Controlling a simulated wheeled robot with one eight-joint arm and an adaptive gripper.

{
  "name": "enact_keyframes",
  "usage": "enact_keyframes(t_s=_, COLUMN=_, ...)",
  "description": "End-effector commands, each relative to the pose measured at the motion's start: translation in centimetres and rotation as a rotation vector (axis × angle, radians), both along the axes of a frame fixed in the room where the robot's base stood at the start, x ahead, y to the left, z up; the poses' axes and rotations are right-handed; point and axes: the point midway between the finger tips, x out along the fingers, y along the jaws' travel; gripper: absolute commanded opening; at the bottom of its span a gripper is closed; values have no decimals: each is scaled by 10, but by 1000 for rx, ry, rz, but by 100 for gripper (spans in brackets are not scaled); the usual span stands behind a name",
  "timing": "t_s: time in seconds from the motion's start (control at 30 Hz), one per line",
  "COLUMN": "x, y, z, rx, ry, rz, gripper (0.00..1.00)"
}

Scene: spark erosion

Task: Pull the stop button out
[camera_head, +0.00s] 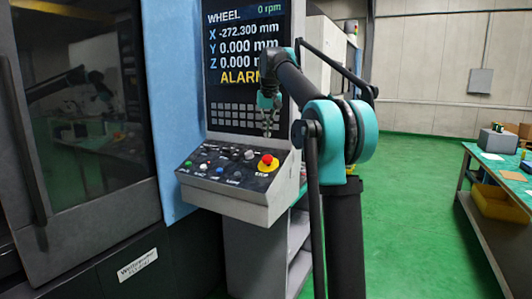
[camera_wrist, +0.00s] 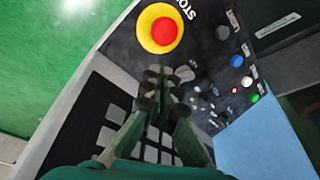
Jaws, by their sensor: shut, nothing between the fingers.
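The red stop button (camera_head: 267,158) sits on a yellow ring at the right end of the sloped control panel. In the wrist view the stop button (camera_wrist: 164,31) shows near the top, with the word STOP partly in view beside it. My gripper (camera_head: 267,130) is above the panel, just behind the button and apart from it. In the wrist view my gripper (camera_wrist: 158,88) is shut and empty, with its fingertips below the button in the picture and over the keypad side of the panel.
The panel also carries a green button (camera_head: 188,164), a blue button (camera_wrist: 237,61) and several knobs. A screen (camera_head: 242,45) above reads ALARM. The machine door (camera_head: 75,90) stands at left. A workbench (camera_head: 500,170) with a yellow bin (camera_head: 497,203) is at right, with green floor between.

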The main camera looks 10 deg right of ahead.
Motion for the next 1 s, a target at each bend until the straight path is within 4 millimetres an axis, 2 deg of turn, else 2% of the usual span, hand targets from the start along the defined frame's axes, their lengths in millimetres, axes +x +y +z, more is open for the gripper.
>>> enact_keyframes(t_s=0.2, x=0, y=0, z=-1, rx=0, ry=0, rz=0, gripper=0)
enact_keyframes(t_s=0.33, x=3, y=0, z=-10, rx=0, ry=0, rz=0, gripper=0)
enact_keyframes(t_s=0.7, x=21, y=0, z=-69, rx=0, ry=0, rz=0, gripper=0)
enact_keyframes(t_s=0.9, x=28, y=1, z=-90, rx=0, ry=0, rz=0, gripper=0)
enact_keyframes(t_s=1.0, x=29, y=1, z=-95, rx=0, ry=0, rz=0, gripper=0)
